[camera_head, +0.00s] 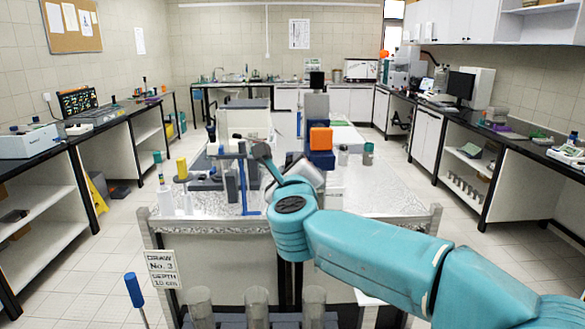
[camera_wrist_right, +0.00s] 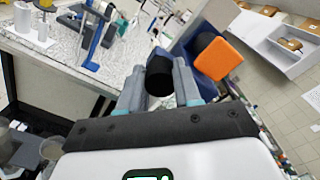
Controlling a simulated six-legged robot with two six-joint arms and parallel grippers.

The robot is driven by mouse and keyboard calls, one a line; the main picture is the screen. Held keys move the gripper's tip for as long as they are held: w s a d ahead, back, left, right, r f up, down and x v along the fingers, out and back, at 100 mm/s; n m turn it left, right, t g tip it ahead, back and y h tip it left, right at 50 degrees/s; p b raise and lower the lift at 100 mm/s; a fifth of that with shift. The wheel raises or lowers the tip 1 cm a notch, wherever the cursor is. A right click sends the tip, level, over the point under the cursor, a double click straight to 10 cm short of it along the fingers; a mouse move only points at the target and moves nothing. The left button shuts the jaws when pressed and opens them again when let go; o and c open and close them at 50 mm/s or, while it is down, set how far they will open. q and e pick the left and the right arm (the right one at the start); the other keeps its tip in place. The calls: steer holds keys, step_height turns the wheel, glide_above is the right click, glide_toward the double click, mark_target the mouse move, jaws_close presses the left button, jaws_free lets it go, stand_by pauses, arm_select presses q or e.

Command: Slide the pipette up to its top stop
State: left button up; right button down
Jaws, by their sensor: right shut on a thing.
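My right gripper (camera_head: 262,153) reaches up and left over the bench, beside a blue upright stand (camera_head: 243,180). In the right wrist view its two grey fingers (camera_wrist_right: 160,88) are shut on a black cylindrical piece (camera_wrist_right: 160,78). I cannot tell whether this piece is part of the pipette. The blue stand shows at the upper left of the right wrist view (camera_wrist_right: 95,42), apart from the fingers. No pipette body or top stop can be made out clearly. My left gripper is not in view.
Clear cylinders (camera_head: 257,305) stand at the front.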

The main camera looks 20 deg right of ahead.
steer(key=shift+r, duration=0.5)
steer(key=c, duration=1.1)
jaws_free()
steer(key=shift+d, duration=0.1)
steer(key=shift+o, duration=0.2)
steer(key=shift+f, duration=0.1)
steer(key=b+v, duration=0.4)
steer(key=v, duration=1.2)
steer(key=shift+f, duration=0.15)
steer(key=shift+s, duration=0.2)
